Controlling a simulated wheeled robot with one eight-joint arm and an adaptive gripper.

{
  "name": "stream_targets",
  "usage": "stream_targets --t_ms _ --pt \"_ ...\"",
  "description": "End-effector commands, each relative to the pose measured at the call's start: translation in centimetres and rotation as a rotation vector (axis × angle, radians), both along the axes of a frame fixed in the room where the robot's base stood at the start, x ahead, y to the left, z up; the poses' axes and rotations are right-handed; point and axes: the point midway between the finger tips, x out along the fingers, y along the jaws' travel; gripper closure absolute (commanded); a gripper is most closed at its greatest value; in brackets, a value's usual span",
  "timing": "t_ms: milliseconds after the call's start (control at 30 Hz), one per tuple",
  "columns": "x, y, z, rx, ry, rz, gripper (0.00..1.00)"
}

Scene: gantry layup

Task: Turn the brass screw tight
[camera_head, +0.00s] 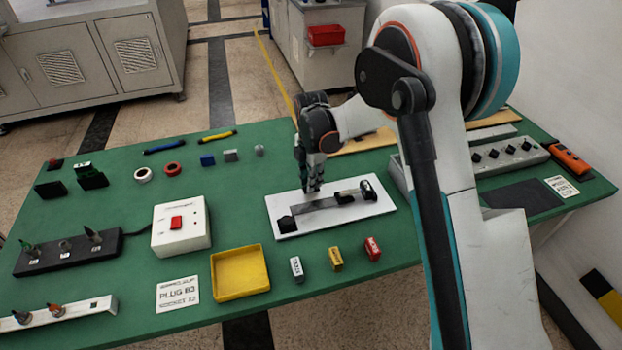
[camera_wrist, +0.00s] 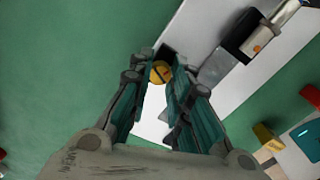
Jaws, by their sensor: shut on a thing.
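The brass screw (camera_wrist: 160,72) shows as a round yellow head with a dark slot in the wrist view, between my gripper's fingertips (camera_wrist: 163,78). It sits by the dark metal bar (camera_head: 325,203) on the white plate (camera_head: 290,229). In the head view my gripper (camera_head: 312,189) points down over the bar's left part and hides the screw. The fingers are shut on the screw head. Black blocks and a cylindrical piece (camera_head: 367,190) stand at the plate's right end; in the wrist view the cylindrical piece (camera_wrist: 258,41) is at upper right.
A yellow tray (camera_head: 240,273), a white box with a red switch (camera_head: 181,225) and small grey, yellow and red blocks (camera_head: 372,249) stand in front and to the left. A grey strip with black knobs (camera_head: 508,155) lies right.

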Motion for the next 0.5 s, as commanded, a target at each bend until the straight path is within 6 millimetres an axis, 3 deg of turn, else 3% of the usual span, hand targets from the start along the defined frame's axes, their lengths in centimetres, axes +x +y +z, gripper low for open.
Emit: stream_targets --t_ms 500 --pt "0.04 0.01 0.05 0.000 -0.001 -0.481 1.00"
